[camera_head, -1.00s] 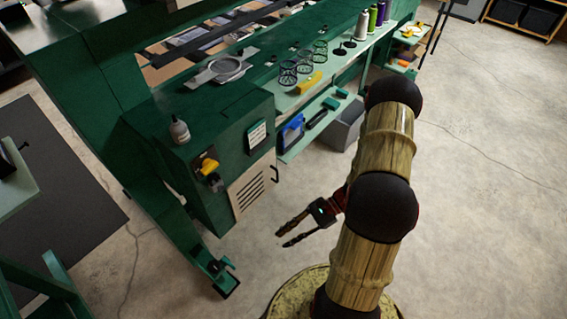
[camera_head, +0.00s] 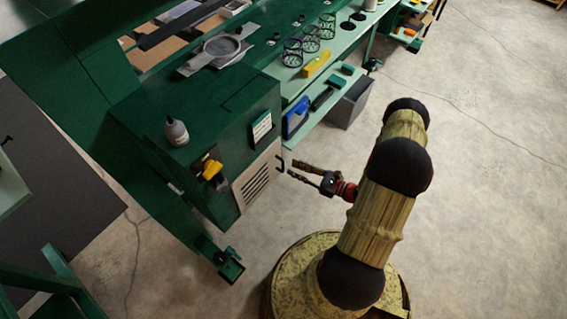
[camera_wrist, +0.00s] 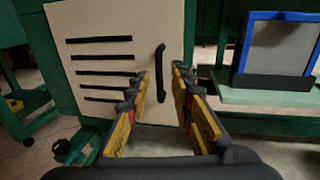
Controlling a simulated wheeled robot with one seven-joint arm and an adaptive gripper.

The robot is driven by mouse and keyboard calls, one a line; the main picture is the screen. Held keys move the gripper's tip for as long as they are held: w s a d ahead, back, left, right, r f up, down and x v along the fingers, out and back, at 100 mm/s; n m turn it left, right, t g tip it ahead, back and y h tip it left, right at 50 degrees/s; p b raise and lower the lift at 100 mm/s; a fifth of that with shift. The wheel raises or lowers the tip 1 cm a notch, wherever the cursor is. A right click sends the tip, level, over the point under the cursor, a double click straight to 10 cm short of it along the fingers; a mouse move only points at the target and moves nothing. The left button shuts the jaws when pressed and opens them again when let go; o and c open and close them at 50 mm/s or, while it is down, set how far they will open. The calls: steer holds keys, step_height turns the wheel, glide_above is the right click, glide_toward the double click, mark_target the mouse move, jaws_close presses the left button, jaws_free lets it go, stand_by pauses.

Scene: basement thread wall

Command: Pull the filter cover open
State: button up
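The filter cover (camera_head: 257,179) is a beige panel with dark slots on the side of the green machine cabinet, and it looks closed. It fills the upper left of the wrist view (camera_wrist: 105,20). Its black vertical handle (camera_wrist: 161,73) is on the right edge of the cover and also shows in the head view (camera_head: 281,163). My gripper (camera_head: 292,168) is just right of the handle in the head view. In the wrist view its yellow-padded fingers (camera_wrist: 162,85) are spread, with the handle seen between them. Nothing is held, and I cannot tell whether either finger touches the handle.
A blue-framed grey panel (camera_wrist: 276,50) stands on a green shelf right of the cover. A grey bottle (camera_head: 176,132) stands on the cabinet, and a yellow switch (camera_head: 208,168) is on its side. A grey bin (camera_head: 351,103) stands beyond. The floor on the right is clear.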

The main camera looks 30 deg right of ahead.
mark_target(283, 171)
steer(key=shift+b+x, duration=0.55)
steer(key=shift+x, duration=2.4)
steer(key=shift+c, duration=0.6)
steer(key=c, duration=0.4)
steer(key=shift+a, duration=0.1)
jaws_close()
